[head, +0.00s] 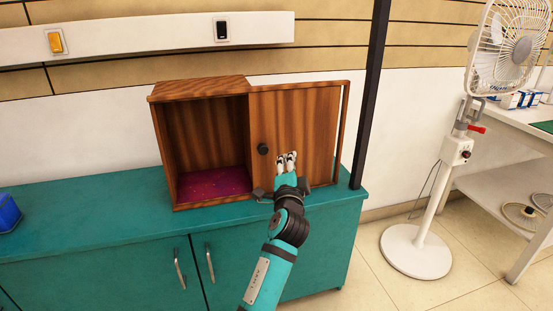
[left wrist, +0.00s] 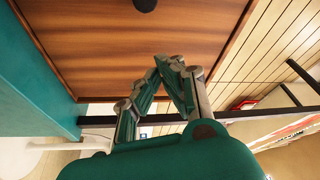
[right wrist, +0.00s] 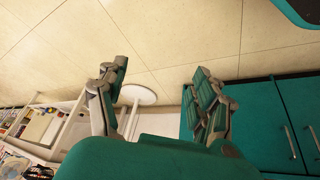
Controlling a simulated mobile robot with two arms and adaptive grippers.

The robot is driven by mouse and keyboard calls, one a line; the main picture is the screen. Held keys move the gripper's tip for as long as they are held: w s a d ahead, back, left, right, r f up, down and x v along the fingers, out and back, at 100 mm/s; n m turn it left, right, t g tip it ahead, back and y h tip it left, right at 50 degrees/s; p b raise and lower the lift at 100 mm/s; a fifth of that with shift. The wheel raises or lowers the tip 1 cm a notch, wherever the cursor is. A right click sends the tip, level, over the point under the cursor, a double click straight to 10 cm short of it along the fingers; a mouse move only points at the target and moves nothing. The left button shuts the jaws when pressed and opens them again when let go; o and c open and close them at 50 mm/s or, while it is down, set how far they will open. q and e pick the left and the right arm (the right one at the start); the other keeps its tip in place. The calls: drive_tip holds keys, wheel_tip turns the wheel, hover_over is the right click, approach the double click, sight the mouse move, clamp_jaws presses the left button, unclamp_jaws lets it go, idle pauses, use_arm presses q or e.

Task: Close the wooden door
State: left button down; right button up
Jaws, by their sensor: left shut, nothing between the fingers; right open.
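The wooden door (head: 305,110) is a brown panel over the right part of a wooden cabinet (head: 197,90), with a round dark knob (head: 263,149) near its left edge. The cabinet's left part is open, showing a dark red floor. My left gripper (head: 287,157) is in front of the door's lower part, right of and below the knob. In the left wrist view its fingertips (left wrist: 167,62) are together and empty, with the door (left wrist: 130,45) behind; contact cannot be told. My right gripper (right wrist: 160,68) shows only in its wrist view, open and empty, over the floor.
The cabinet stands on a teal counter (head: 95,225) with handled doors. A dark post (head: 370,95) rises at the counter's right end. A blue box (head: 8,212) is at far left. A white fan (head: 455,150) stands on the floor at right.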

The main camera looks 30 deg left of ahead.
sight(263, 147)
use_arm(q)
drive_tip(key=x, duration=0.4)
drive_tip(key=b+x, duration=0.1)
drive_tip(key=x, duration=0.4)
drive_tip(key=shift+w+a+f+b, duration=0.15)
drive_tip(key=shift+w+a+b, duration=0.05)
drive_tip(key=shift+w+b, duration=0.1)
drive_tip(key=shift+s+a+f, duration=0.4)
drive_tip(key=shift+s+a, duration=0.1)
drive_tip(key=shift+s, duration=0.25)
drive_tip(key=shift+s+a+f, duration=0.35)
drive_tip(key=shift+s+a, duration=0.2)
drive_tip(key=shift+s, duration=0.25)
use_arm(e)
drive_tip(key=w+a+r+t+y, duration=0.1)
drive_tip(key=w+a+r+t, duration=0.1)
drive_tip(key=w+r+t, duration=0.2)
drive_tip(key=shift+w+a+t, duration=0.3)
drive_tip(key=shift+w, duration=1.55)
use_arm(q)
drive_tip(key=shift+s, duration=0.1)
